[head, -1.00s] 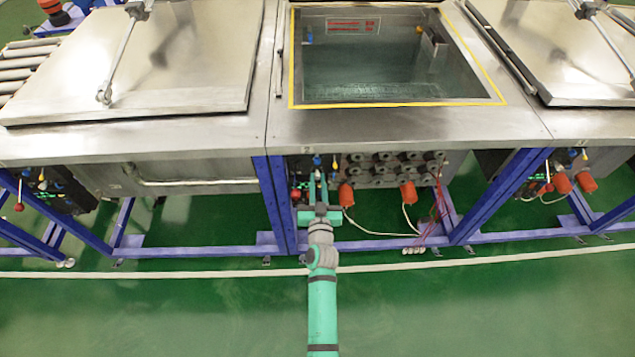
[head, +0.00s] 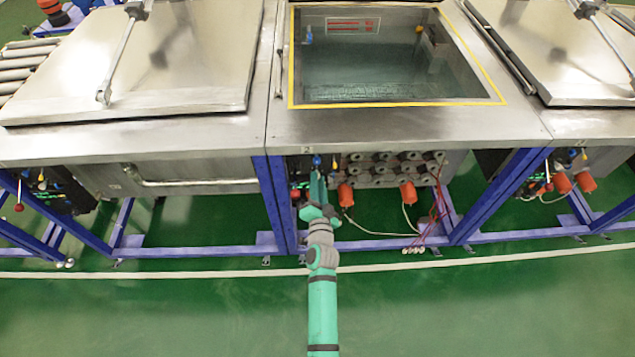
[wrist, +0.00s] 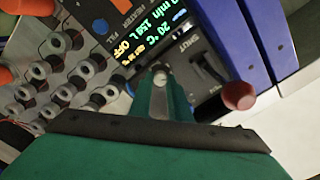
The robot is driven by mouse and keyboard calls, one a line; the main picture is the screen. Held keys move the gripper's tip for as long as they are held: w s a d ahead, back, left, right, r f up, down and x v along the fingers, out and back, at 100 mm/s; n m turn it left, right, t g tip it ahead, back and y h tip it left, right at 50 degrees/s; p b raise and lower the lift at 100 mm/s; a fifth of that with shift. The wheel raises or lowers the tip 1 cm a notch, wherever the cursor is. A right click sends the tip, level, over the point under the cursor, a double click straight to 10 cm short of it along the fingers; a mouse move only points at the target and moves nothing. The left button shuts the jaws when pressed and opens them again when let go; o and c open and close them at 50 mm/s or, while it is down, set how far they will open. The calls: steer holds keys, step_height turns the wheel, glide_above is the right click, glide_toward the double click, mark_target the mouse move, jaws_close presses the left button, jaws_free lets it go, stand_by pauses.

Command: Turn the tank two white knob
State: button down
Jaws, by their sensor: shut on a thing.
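My gripper (wrist: 162,88) is shut on the white knob (wrist: 160,71) on the middle tank's control panel. Only the pale tip of the knob shows between the fingers in the wrist view. In the head view my gripper (head: 318,182) reaches in under the front edge of the middle tank (head: 400,127), and the knob is hidden there. The panel's display (wrist: 150,33) is lit and reads 20 °C, 150 l and OFF. A blue knob (wrist: 100,26) sits beside it in the wrist view.
A red ball-ended lever (wrist: 238,95) and a black switch (wrist: 207,72) are close to my fingers. Blue frame legs (head: 273,205) stand just left of the gripper. Several pneumatic fittings (wrist: 67,92) and orange connectors (head: 346,193) lie to the right in the head view.

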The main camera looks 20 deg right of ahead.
steer(key=m, duration=1.1)
steer(key=shift+a+f, duration=0.1)
steer(key=shift+s, duration=0.1)
stand_by(0.4)
steer(key=c, duration=1.7)
jaws_free()
steer(key=shift+o, duration=0.2)
